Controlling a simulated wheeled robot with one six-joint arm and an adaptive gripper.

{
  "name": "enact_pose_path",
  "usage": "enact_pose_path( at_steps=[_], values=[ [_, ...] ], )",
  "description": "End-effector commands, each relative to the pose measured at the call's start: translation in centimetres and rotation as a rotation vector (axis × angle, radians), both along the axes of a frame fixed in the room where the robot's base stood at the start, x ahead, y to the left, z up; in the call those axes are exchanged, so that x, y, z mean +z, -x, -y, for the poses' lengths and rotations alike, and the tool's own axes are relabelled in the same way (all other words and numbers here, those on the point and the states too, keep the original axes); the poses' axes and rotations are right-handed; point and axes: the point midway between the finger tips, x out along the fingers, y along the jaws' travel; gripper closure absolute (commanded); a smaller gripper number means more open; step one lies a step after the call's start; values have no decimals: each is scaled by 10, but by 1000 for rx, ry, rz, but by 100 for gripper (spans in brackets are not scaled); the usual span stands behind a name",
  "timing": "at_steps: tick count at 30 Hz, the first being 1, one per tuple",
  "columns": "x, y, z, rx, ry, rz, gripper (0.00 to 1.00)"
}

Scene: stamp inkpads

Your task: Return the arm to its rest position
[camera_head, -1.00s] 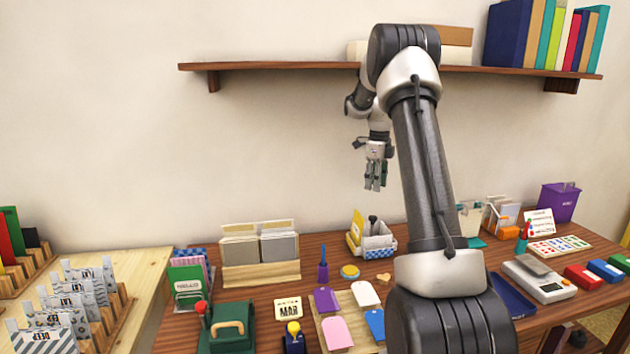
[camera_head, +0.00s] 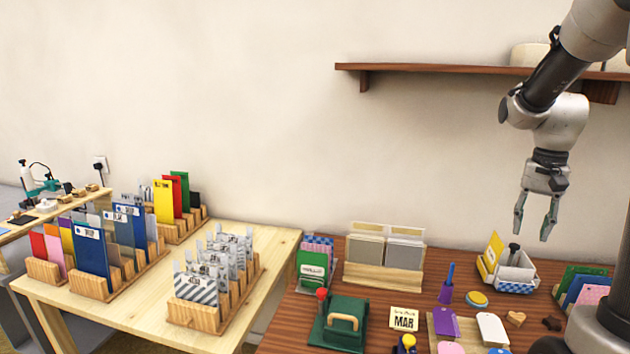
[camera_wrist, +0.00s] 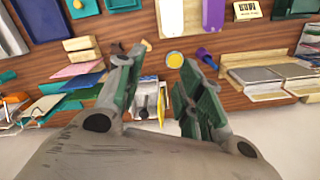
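My gripper (camera_head: 536,217) hangs at the right of the head view, fingers pointing down, in front of the wall and above the back of the dark wooden table. Its two green-padded fingers are spread apart with nothing between them. The wrist view also shows the gripper (camera_wrist: 168,68) open and empty over the tabletop. My arm runs from it up to the upper right corner, where the picture cuts it off.
A wall shelf (camera_head: 450,71) is behind my arm. Below my gripper stands a white box (camera_head: 515,272) with a checked base. Card holders (camera_head: 383,258), a green press (camera_head: 340,322) and a yellow inkpad (camera_head: 477,299) are on the table. A pale table (camera_head: 262,250) with sorted cards stands left.

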Motion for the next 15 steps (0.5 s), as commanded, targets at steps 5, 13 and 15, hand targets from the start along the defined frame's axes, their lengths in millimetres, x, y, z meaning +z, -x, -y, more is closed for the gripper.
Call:
enact_pose_path(
  at_steps=[5, 13, 15],
  values=[
    [25, 60, -42, 300, 18, 64, 63],
    [38, 139, -87, 548, 64, 181, 63],
    [40, 155, -96, 573, 76, 218, 63]
  ],
)
